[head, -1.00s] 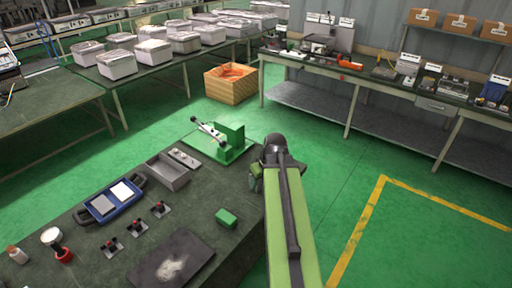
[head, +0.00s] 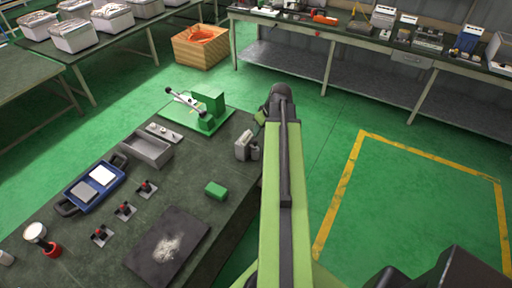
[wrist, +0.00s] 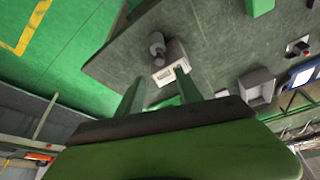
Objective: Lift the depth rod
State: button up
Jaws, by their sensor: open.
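A white block with a small label (wrist: 170,62) and a grey cylinder beside it (wrist: 157,45) are on the dark workbench (wrist: 215,55), ahead of my fingertips. The block also shows in the head view (head: 243,145), near the bench's right edge. A slim bar with a pale and a dark end (head: 185,102) rests slanted on a green fixture (head: 208,105). I cannot tell which of these is the depth rod. My gripper (wrist: 157,86) is open and empty, with the block just past its right finger. In the head view my arm hides most of the gripper.
A grey open tray (head: 147,150), a blue-framed device (head: 95,185), several red-topped switches, a green block (head: 216,190) and a dark plate (head: 167,247) occupy the bench. Green floor to the right is open, with a yellow line (head: 340,195).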

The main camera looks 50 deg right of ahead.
aim_at(255, 141)
jog(key=b+x, duration=0.8)
jog(key=x, duration=0.3)
jog(key=shift+s, duration=0.15)
grip_shut()
dwell(0.8)
